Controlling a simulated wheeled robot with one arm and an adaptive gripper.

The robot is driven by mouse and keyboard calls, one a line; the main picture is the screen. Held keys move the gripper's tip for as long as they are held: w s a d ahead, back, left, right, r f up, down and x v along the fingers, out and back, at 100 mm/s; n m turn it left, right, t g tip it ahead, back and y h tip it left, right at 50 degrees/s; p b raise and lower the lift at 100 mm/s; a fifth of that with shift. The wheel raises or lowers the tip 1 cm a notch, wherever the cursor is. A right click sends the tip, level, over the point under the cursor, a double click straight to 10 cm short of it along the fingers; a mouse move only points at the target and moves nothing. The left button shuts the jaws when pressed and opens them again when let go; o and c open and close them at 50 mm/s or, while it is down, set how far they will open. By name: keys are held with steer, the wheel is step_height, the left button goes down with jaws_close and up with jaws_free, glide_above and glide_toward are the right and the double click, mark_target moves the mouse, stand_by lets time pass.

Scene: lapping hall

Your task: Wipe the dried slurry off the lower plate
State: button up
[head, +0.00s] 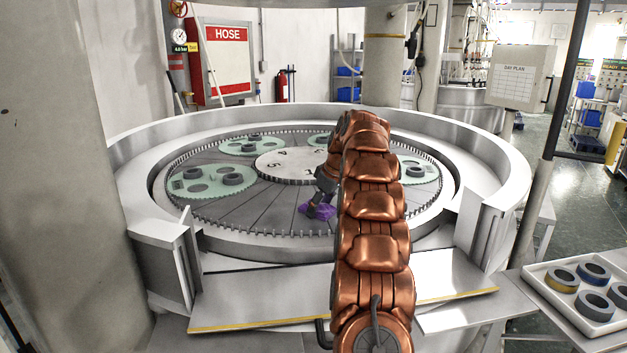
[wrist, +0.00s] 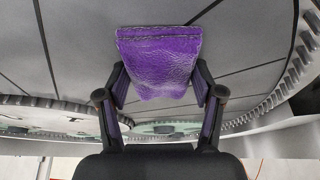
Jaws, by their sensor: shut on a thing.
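The lower plate (head: 250,207) is a grey ring-shaped surface with dark radial grooves, inside a toothed ring. It also fills much of the wrist view (wrist: 265,50). My gripper (head: 318,205) reaches down over the near part of the plate. It is shut on a purple cloth (head: 322,211), which shows in the wrist view as a folded, wrinkled pad (wrist: 160,60) between the two fingers. The cloth is at or very near the plate; I cannot tell whether it touches. I cannot make out any dried slurry on the visible plate. My arm hides the plate's right-middle part.
Green carriers (head: 207,181) with dark rings sit around the numbered centre disc (head: 290,164). A raised pale rim (head: 135,190) surrounds the plate, with an opening at the front. A white tray (head: 545,292) of rings stands at the right. A post (head: 563,100) rises behind it.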

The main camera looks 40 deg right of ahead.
step_height(320, 180, up, 3)
steer(key=shift+r+p, duration=0.2)
steer(key=shift+p, duration=0.6)
steer(key=shift+w+r, duration=0.2)
steer(key=shift+r, duration=0.1)
step_height(320, 180, up, 3)
steer(key=shift+p, duration=1.2)
steer(key=shift+s+r+p, duration=0.1)
steer(key=shift+r+p, duration=0.2)
steer(key=shift+r, duration=0.2)
